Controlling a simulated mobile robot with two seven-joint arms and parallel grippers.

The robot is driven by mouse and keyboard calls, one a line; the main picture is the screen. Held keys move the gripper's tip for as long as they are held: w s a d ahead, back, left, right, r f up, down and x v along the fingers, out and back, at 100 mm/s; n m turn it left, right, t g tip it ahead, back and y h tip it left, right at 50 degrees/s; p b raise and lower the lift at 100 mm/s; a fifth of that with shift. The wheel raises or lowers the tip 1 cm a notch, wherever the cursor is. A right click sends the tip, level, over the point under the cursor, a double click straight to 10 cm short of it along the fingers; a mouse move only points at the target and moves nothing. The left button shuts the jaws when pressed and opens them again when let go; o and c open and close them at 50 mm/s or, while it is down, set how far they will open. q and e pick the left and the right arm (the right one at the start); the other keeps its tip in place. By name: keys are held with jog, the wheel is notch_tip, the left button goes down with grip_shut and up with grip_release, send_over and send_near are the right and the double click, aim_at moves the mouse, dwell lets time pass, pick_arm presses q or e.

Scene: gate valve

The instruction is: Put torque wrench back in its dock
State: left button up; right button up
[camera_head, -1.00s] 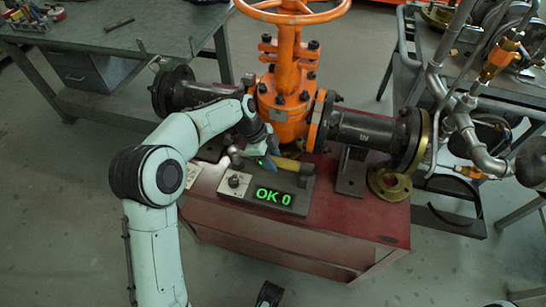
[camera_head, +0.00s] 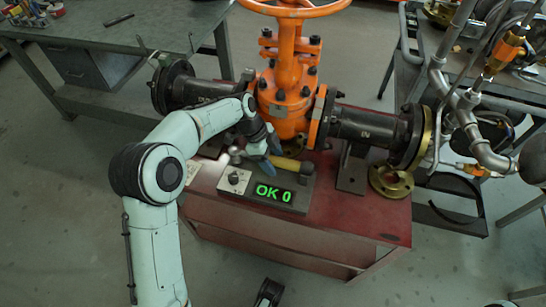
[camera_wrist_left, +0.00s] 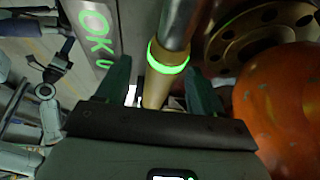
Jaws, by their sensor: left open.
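The torque wrench (camera_head: 286,163) has a yellow handle and a pale metal head. It lies across the back of the dock (camera_head: 207,180), a grey block with a knob and a green "OK 0" display (camera_head: 273,194). My left gripper (camera_head: 266,155) is open at the wrench, from above. In the left wrist view the wrench's yellow handle (camera_wrist_left: 156,88), with a glowing green ring and steel shaft, runs between my open fingers (camera_wrist_left: 158,90). Contact is not clear. A dark part at the head view's bottom edge may be my right gripper (camera_head: 268,293); its jaws cannot be made out.
The orange gate valve (camera_head: 288,105) with dark flanged pipes stands right behind the dock. A brass flange (camera_head: 392,182) lies on the red bench (camera_head: 345,212). A workbench (camera_head: 100,30) is at the left, a pipe-laden table at the right.

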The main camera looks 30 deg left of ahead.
pick_arm(q)
jog(key=p+v, duration=0.3)
jog(key=v, duration=1)
jog(key=shift+r, duration=0.3)
pick_arm(e)
jog(key=s+a+r+g, duration=0.1)
jog(key=s+a+r, duration=0.1)
jog(key=s+r, duration=0.1)
jog(key=shift+s+r+y, duration=0.3)
jog(key=shift+s, duration=0.4)
